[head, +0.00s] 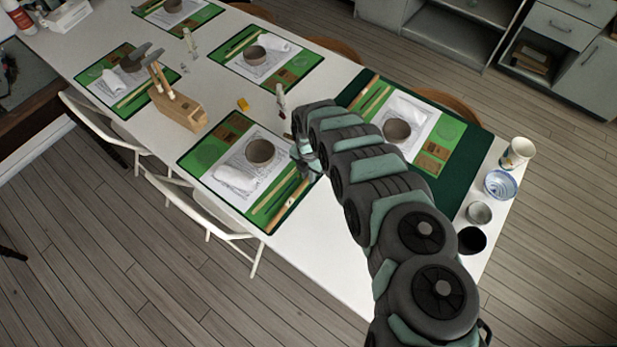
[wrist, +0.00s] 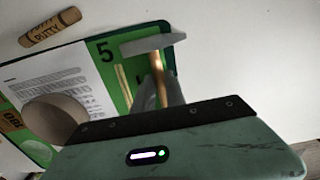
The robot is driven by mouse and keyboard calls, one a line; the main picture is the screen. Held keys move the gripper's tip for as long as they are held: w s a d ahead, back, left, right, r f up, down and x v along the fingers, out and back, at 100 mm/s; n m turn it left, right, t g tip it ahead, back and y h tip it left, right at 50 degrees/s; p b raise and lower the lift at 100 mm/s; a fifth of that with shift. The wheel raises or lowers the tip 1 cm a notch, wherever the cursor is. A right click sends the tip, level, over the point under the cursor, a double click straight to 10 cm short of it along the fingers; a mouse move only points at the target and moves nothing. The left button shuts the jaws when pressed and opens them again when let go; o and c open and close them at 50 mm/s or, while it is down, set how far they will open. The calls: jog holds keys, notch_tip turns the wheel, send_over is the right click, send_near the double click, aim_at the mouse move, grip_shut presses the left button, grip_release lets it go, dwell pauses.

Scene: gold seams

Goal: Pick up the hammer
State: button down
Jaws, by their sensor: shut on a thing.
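The hammer (wrist: 154,45) shows in the wrist view, with a grey metal head above a mat's edge and a wooden handle running down between my gripper's fingers. My gripper (wrist: 166,90) is shut on the handle. The lower part of the handle is hidden behind the gripper's body. In the head view my gripper (head: 306,165) is at the right side of the near green mat (head: 190,155), partly hidden by my arm. I cannot clearly make out the hammer's head there.
A bowl (wrist: 55,118), a printed sheet (wrist: 50,80) and a putty tube (wrist: 50,27) lie close by. A wooden block (head: 178,108) stands left on the white table. Cups and bowls (head: 500,184) line the right edge. White chairs (head: 200,205) stand in front.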

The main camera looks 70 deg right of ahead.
jog(key=shift+r, duration=0.1)
notch_tip(320, 180, up, 20)
jog(key=p, duration=0.5)
jog(key=shift+p, duration=0.35)
